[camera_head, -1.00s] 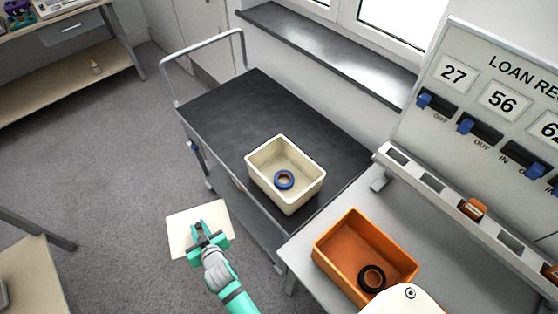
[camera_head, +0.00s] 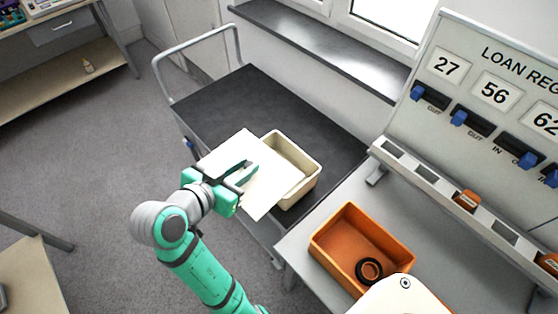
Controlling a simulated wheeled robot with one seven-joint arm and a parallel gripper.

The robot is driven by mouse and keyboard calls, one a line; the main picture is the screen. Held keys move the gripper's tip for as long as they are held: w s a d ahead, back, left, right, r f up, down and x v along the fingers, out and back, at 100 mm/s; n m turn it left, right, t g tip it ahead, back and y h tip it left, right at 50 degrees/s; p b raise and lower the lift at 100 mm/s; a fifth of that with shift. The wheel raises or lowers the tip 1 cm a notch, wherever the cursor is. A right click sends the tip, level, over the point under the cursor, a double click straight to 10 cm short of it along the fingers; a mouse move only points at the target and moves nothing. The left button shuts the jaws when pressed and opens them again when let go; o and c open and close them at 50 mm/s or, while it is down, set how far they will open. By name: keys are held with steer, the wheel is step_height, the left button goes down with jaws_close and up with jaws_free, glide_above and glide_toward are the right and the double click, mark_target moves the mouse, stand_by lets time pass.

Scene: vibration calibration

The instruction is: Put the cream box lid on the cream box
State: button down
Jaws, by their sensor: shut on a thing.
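The cream box (camera_head: 309,181) stands open on the dark top of a cart. The cream box lid (camera_head: 262,197) is a flat, pale square held in my gripper (camera_head: 243,174). My gripper is shut on the lid, at the left of the box. The lid's right part overlaps the left part of the box in the head view and hides it. The lid looks tilted and apart from the rim, though its exact height above the box cannot be told. The blue ring inside the box is hidden now.
The cart (camera_head: 228,103) has a free dark surface behind the box and a handle (camera_head: 196,52) at its left. An orange box (camera_head: 333,249) with a black ring (camera_head: 369,270) stands on the grey table at right. A LOAN board (camera_head: 490,90) stands behind it.

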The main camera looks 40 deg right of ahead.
mark_target(271, 151)
steer(key=shift+s+d+r+m+g, duration=0.35)
steer(key=shift+s+r+m, duration=0.1)
steer(key=shift+s, duration=0.2)
steer(key=shift+s+d, duration=0.15)
steer(key=shift+d, duration=0.1)
steer(key=x, duration=0.5)
steer(key=w+r+x, duration=0.1)
steer(key=x, duration=0.2)
steer(key=shift+w+d+f, duration=0.1)
steer(key=shift+d+f, duration=0.1)
steer(key=shift+d, duration=0.15)
steer(key=w+d+f, duration=0.2)
steer(key=d+f, duration=0.3)
steer(key=f, duration=0.4)
steer(key=shift+w, duration=0.35)
steer(key=shift+f, duration=0.55)
steer(key=c, duration=1.6)
jaws_free()
steer(key=shift+o, duration=0.2)
